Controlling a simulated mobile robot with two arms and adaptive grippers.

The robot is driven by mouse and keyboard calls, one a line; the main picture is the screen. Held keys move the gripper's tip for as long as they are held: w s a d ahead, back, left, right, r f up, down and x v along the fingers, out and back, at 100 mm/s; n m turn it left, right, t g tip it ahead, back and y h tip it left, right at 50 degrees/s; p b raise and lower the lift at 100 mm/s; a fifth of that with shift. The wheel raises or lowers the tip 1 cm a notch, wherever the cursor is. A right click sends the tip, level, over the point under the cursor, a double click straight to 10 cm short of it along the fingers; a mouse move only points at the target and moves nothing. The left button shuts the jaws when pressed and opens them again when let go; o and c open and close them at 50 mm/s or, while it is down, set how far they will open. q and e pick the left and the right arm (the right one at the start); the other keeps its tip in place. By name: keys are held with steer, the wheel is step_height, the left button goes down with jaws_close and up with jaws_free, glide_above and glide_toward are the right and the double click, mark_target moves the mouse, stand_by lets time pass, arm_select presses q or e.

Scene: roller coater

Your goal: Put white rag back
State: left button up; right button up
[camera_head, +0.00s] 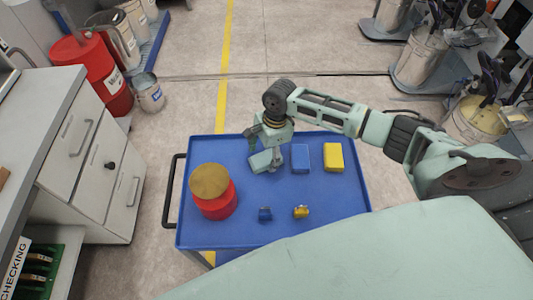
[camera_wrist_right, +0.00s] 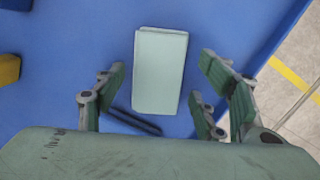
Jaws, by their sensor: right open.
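The white rag (camera_head: 260,162) is a pale folded block lying on the blue cart top (camera_head: 240,225), left of a blue folded rag (camera_head: 301,158) and a yellow one (camera_head: 333,157). My right gripper (camera_head: 268,148) is just above the white rag and partly covers it in the head view. In the right wrist view the white rag (camera_wrist_right: 160,70) lies between and beyond the open fingers (camera_wrist_right: 160,88), with a gap on both sides. Nothing is held. My left gripper is not in view.
A red can with a brass-coloured lid (camera_head: 210,183) stands on the cart's left. A small blue item (camera_head: 264,214) and a small yellow item (camera_head: 301,212) lie near its front. A drawer cabinet (camera_head: 85,150) stands to the left. Cart top between them is bare.

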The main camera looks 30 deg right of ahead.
step_height(320, 180, up, 12)
steer(key=d+b, duration=0.1)
steer(key=d, duration=0.1)
steer(key=shift+b, duration=0.35)
steer(key=shift+a, duration=0.1)
